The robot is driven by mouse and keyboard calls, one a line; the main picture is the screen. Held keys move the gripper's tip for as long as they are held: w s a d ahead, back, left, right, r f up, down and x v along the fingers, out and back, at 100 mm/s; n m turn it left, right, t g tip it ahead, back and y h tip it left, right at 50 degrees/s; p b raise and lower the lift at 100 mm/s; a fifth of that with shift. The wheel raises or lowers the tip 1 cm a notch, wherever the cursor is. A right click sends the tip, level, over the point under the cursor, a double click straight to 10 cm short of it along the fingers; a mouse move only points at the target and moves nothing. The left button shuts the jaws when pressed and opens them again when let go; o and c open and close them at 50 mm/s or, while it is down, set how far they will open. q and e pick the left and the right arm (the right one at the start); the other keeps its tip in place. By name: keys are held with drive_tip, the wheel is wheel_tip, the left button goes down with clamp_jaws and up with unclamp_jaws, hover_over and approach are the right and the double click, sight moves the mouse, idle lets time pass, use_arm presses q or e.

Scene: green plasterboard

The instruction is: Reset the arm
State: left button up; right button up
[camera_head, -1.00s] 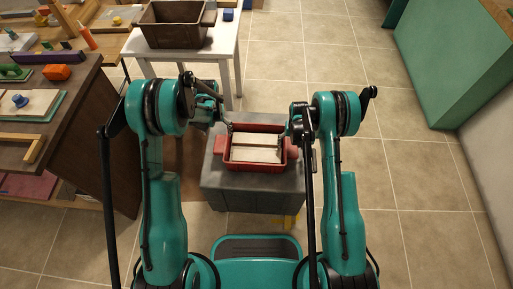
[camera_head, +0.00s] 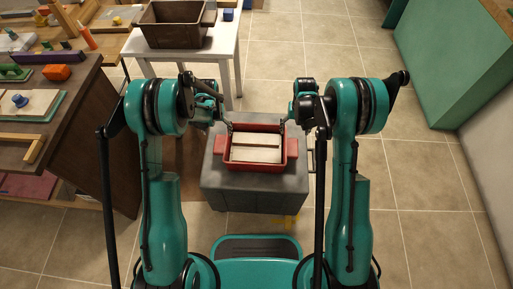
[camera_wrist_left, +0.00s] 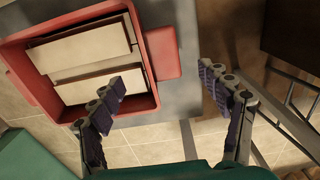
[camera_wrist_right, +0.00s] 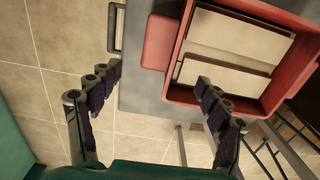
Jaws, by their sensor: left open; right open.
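My left gripper (camera_wrist_left: 160,77) is open and empty. In the head view it is partly hidden by its own arm, near the left end of a red tray (camera_head: 256,167). In the left wrist view one finger overlaps the tray's corner, and the tray's handle (camera_wrist_left: 162,53) is ahead of the fingers. My right gripper (camera_wrist_right: 158,78) is open and empty near the tray's right end. In the right wrist view its right finger overlaps the tray's edge, with a red handle (camera_wrist_right: 160,42) ahead between the fingers. Neither gripper holds the tray.
The tray holds pale boards (camera_head: 250,153) and stands on a grey box (camera_head: 255,198). A white table (camera_head: 190,56) with a brown bin (camera_head: 176,35) stands behind. A cluttered brown workbench (camera_head: 95,130) is at left. The floor at right is clear up to a green cabinet (camera_head: 448,75).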

idle(0.3)
